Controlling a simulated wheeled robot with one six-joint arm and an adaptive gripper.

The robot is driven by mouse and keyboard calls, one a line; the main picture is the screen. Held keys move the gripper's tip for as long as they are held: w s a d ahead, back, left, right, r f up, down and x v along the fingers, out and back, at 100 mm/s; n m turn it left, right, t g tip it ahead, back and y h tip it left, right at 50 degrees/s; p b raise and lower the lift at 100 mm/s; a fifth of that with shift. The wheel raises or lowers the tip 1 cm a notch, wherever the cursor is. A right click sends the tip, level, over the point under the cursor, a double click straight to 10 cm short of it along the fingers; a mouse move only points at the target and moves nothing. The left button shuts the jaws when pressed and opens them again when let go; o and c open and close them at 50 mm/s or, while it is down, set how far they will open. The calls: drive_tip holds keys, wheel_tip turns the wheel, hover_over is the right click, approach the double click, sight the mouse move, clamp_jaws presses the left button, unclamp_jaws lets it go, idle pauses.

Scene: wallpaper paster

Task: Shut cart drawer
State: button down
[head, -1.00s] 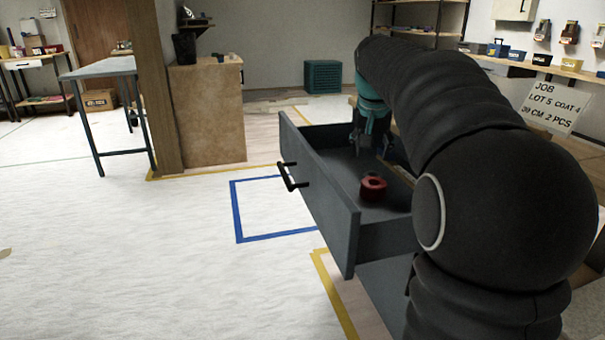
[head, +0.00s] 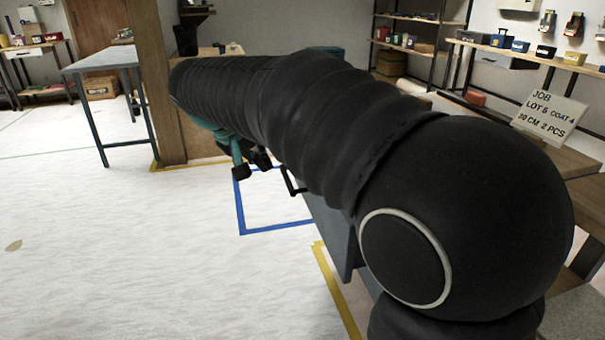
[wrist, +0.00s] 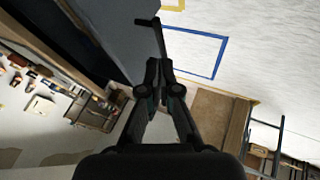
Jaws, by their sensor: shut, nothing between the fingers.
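The grey cart drawer (head: 331,232) stands pulled out from the cart. My arm hides most of it in the head view, including its inside. Its black handle (head: 291,184) shows just below my arm. The drawer front (wrist: 112,35) and the handle (wrist: 154,33) also show in the wrist view. My gripper (head: 253,167) is shut and empty, out in front of the drawer face and left of the handle. In the wrist view my gripper's fingertips (wrist: 159,66) appear close to the handle; I cannot tell whether they touch it.
A blue taped square (head: 240,215) lies on the open pale floor in front of the drawer. A grey table (head: 100,65) and a wooden post (head: 158,80) stand at the back left. A job sign (head: 550,115) is on the right bench.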

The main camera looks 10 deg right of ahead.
drive_tip(key=w+d+f, duration=0.4)
drive_tip(key=d+f, duration=0.3)
drive_tip(key=d, duration=0.2)
drive_tip(key=shift+d+f+m, duration=0.15)
drive_tip(key=shift+f+m, duration=0.15)
drive_tip(key=shift+f, duration=0.1)
idle(0.4)
